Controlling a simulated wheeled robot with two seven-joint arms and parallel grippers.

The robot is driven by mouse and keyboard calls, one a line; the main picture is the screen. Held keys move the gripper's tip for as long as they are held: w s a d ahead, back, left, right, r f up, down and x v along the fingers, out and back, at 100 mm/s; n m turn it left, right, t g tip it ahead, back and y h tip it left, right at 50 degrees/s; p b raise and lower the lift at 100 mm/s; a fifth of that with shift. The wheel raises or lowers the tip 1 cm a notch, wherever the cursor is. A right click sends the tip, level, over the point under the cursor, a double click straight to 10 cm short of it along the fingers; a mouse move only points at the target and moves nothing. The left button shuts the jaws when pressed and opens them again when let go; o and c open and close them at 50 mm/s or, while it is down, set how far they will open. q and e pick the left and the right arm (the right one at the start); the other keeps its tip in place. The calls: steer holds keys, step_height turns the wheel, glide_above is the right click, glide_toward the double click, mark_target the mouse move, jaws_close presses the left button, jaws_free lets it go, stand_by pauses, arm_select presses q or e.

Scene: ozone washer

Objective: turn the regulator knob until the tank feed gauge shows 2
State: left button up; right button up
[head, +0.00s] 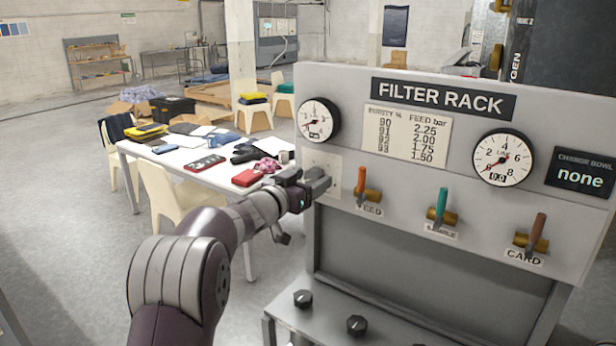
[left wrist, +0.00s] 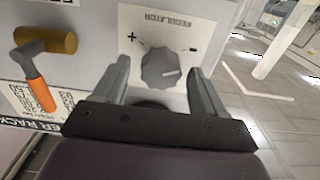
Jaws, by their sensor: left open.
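The grey regulator knob (left wrist: 162,70) sits on a white plate marked REGULATOR, with plus and minus signs, in the left wrist view. My left gripper (left wrist: 157,82) is open, with one finger on each side of the knob and visible gaps. In the head view my left gripper (head: 316,183) is at the lower part of the regulator plate (head: 322,160) and hides the knob. A round white gauge (head: 318,119) is just above the plate; its needle points to the lower left and its small lettering is unclear. My right gripper is not in view.
The filter rack panel (head: 350,90) carries a purity and feed chart (head: 408,133), a second gauge (head: 503,158) reading 0.0, and orange, teal and brown-handled valves. The orange feed valve (head: 362,185) is close to my left gripper. A cluttered white table (head: 190,165) stands behind.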

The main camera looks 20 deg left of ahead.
arm_select(q)
steer(key=c, duration=1.1)
steer(key=shift+o, duration=0.2)
steer(key=m+b, duration=0.2)
steer(key=m, duration=0.1)
steer(key=shift+f+m, duration=0.15)
steer(key=shift+m, duration=0.25)
steer(key=m+b, duration=0.3)
steer(key=m, duration=0.2)
steer(key=shift+b, duration=0.3)
steer(key=m+b, duration=0.3)
steer(key=m, duration=0.2)
steer(key=shift+f+m, duration=0.1)
steer(key=shift+m, duration=0.3)
steer(key=shift+m+b, duration=0.9)
steer(key=shift+m, duration=1.3)
